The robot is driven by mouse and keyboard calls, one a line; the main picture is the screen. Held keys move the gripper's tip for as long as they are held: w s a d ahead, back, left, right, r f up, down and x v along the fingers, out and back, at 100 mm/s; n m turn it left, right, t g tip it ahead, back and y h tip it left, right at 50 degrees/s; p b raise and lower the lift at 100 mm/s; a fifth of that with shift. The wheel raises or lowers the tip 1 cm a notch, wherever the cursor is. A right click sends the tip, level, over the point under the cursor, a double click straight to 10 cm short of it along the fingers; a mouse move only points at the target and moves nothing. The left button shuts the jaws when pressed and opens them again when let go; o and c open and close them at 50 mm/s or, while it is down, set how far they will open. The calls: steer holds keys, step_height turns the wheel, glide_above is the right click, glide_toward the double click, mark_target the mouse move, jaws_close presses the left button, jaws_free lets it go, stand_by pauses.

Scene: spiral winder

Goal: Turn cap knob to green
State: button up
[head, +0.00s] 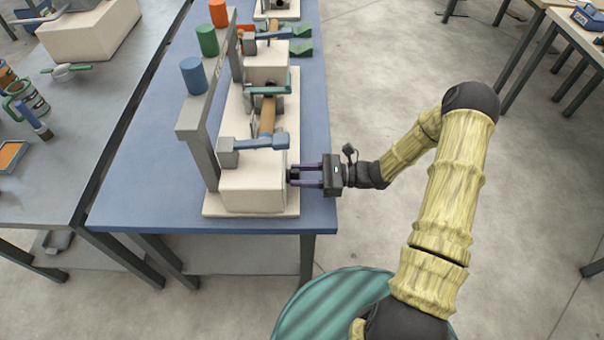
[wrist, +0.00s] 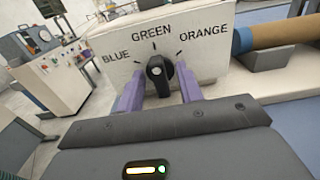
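The cap knob (wrist: 160,75) is black and sits on the white end face of the winder, below the labels BLUE, GREEN and ORANGE. Its grip bar stands about upright, roughly in line with the GREEN mark (wrist: 153,45); I cannot tell surely which end is its pointer. My gripper (wrist: 159,86) is open, with one purple finger on each side of the knob and gaps visible between. In the head view my gripper (head: 305,175) reaches the winder's near right side, and the knob (head: 292,174) is mostly hidden there by the fingers.
The winder (head: 252,190) stands on a blue table (head: 150,190). A brown tube (head: 267,115) lies behind the blue clamp (head: 255,143).

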steer(key=shift+d, duration=0.15)
steer(key=d+b, duration=0.2)
steer(key=d, duration=1.5)
steer(key=shift+s+d, duration=0.15)
steer(key=shift+s, duration=0.15)
steer(key=shift+s+r, duration=0.1)
steer(key=s+a+r+n+g+h+p, duration=0.45)
steer(key=s+r+n+h, duration=0.35)
steer(key=h, duration=0.3)
steer(key=s+r+n+t+h+p, duration=0.3)
steer(key=r+n+t+h, duration=0.3)
steer(key=r+n, duration=0.4)
steer(key=shift+s+d+r+h+p, duration=0.15)
steer(key=shift+s+r+h+p, duration=0.15)
steer(key=shift+h, duration=0.2)
